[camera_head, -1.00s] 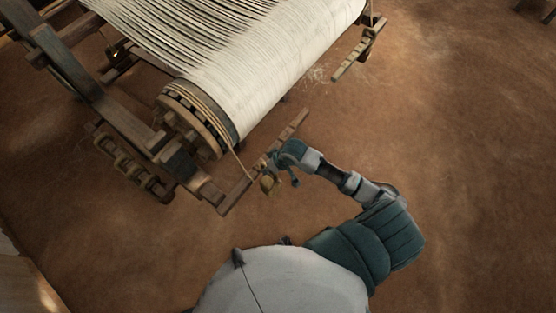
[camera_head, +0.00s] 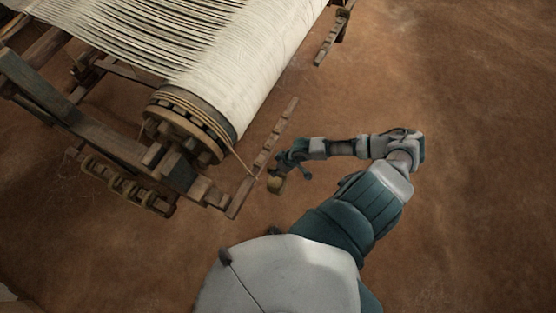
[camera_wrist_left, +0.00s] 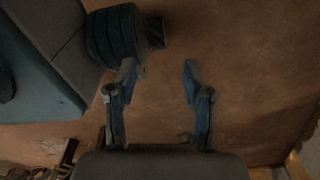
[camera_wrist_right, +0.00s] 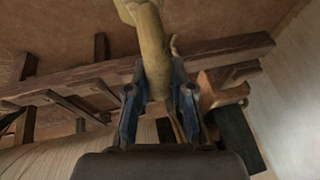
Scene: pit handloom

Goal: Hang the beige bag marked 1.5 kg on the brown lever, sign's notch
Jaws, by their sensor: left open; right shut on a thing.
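The beige bag (camera_head: 276,185) hangs at my right gripper (camera_head: 288,164), just right of the brown lever (camera_head: 264,155) in the head view. In the right wrist view the bag (camera_wrist_right: 152,45) stands out between the fingers of my right gripper (camera_wrist_right: 155,88), which is shut on it. A long brown notched beam, seemingly the lever (camera_wrist_right: 220,53), crosses behind the bag there. I cannot tell whether they touch. The 1.5 kg mark and the sign are not readable. My left gripper (camera_wrist_left: 160,78) is open and empty in the left wrist view, above bare floor.
The loom's roll of pale cloth (camera_head: 240,70) and its wooden end wheel (camera_head: 185,125) lie left of the lever. A cord (camera_head: 240,158) runs from the wheel toward the lever. Another notched bar (camera_head: 332,40) is at the top. The earthen floor (camera_head: 470,170) at right is clear.

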